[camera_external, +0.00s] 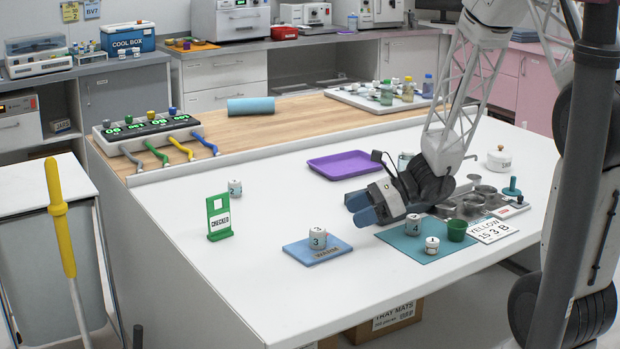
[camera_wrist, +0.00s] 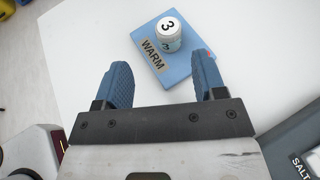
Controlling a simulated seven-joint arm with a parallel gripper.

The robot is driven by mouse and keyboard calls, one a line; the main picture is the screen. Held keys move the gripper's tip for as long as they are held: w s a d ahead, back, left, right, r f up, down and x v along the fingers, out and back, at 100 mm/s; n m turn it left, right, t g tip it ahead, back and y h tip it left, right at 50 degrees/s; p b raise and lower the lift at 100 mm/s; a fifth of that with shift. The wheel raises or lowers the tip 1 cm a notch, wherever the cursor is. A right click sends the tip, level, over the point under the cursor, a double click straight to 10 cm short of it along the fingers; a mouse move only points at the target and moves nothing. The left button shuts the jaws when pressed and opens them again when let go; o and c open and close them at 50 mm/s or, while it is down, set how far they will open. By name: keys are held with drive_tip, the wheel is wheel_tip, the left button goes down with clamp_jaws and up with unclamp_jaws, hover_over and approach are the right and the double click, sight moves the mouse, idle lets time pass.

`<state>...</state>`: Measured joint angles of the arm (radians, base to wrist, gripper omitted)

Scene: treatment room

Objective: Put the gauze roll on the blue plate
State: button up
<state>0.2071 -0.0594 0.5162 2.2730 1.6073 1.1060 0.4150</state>
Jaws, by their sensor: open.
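A blue plate (camera_external: 297,253) marked WARM lies flat on the white table; it also shows in the wrist view (camera_wrist: 182,84). A small white cylinder numbered 3 (camera_external: 318,238) stands upright on it, also in the wrist view (camera_wrist: 169,34). Similar white cylinders are numbered 4 (camera_external: 413,224), 1 (camera_external: 432,245) and 2 (camera_external: 235,187). I cannot tell which thing is the gauze roll. My gripper (camera_external: 361,208) is open and empty, above the table right of and behind the plate. In the wrist view its blue fingers (camera_wrist: 162,68) point toward the plate, with nothing between them.
A teal mat (camera_external: 396,240) holds cylinders 4 and 1 and a green cup (camera_external: 457,231). A purple tray (camera_external: 345,166) lies behind my gripper. A green CHECKED stand (camera_external: 220,218) is at left. Metal bowls (camera_external: 472,206) stand at right. The front left table is clear.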

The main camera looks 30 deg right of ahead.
drive_tip(key=s+a+r+n+g+h, duration=0.2)
drive_tip(key=s+r+n+g+h, duration=0.25)
drive_tip(key=s+r+n, duration=0.7)
drive_tip(key=s+d+r+n+t+h, duration=0.1)
drive_tip(key=s+d+r+n+h, duration=0.6)
drive_tip(key=s+r+n, duration=0.3)
drive_tip(key=shift+s+d+r+n+h, duration=0.25)
drive_tip(key=shift+s+n+h, duration=0.2)
drive_tip(key=shift+s, duration=0.35)
